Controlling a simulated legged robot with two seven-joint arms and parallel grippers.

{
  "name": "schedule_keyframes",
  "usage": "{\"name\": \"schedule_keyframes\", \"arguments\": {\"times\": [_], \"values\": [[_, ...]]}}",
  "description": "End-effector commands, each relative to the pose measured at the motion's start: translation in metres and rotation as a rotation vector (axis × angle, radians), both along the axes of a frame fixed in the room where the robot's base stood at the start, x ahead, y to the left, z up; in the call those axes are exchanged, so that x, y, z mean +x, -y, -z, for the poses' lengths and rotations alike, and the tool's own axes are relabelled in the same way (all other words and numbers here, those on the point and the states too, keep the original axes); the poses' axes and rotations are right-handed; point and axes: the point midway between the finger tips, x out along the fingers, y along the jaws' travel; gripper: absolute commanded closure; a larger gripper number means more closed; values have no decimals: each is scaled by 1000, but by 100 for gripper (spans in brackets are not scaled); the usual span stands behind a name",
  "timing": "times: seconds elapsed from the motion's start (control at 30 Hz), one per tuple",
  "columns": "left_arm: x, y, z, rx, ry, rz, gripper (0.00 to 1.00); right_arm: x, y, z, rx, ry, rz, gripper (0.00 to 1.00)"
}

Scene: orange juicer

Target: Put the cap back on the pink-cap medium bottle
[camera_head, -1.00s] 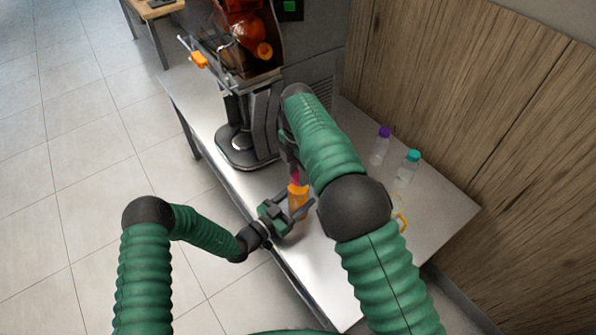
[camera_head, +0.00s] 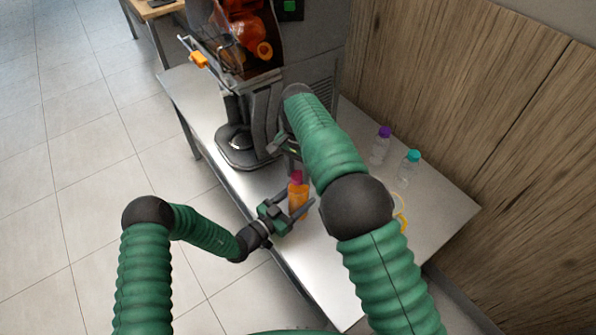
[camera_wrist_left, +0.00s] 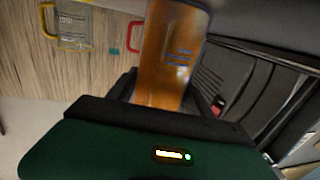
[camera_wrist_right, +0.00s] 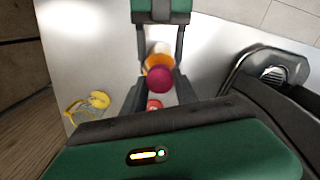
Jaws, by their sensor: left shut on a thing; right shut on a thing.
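The medium bottle (camera_head: 298,198), full of orange juice, stands upright near the table's front edge. My left gripper (camera_head: 294,208) is shut around its body from the side; the left wrist view shows the bottle (camera_wrist_left: 172,50) between the fingers. The pink cap (camera_head: 297,176) is at the bottle's top, and shows as a dark pink disc over the orange bottle in the right wrist view (camera_wrist_right: 159,79). My right gripper (camera_wrist_right: 160,85) is above, shut on the cap, with one finger on each side. How firmly the cap sits on the neck cannot be told.
The juicer (camera_head: 248,125) stands behind and left of the bottle. A purple-cap bottle (camera_head: 380,148) and a teal-cap bottle (camera_head: 407,170) stand near the wooden wall. A yellow-handled jug (camera_head: 402,218) is partly hidden by my right arm.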

Motion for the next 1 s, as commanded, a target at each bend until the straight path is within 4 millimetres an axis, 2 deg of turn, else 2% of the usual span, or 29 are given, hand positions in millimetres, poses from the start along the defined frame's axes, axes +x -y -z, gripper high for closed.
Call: {"name": "schedule_keyframes", "arguments": {"times": [0.1, 0.2, 0.33, 0.37, 0.53, 0.83, 1.0], "values": [[-3, 3, 0, 2, 2, 10, 100, 3, -1, -1, 5, 10, 335, 100], [-3, 4, 0, 2, 2, 11, 100, 3, -2, -1, 6, 10, 536, 100], [-3, 4, 0, 2, 2, 11, 100, 3, -2, -1, 7, 11, 522, 100], [-3, 4, 0, 2, 2, 11, 100, 3, -2, -1, 7, 11, 522, 64], [-3, 3, 0, 1, 1, 9, 100, 2, -2, -1, 5, 8, 520, 43], [-1, 1, 0, 1, -1, 4, 100, 1, -1, -3, 2, 5, 520, 43], [-1, 1, 0, 1, 0, 3, 100, 1, 0, -25, 3, 7, 520, 43]]}}
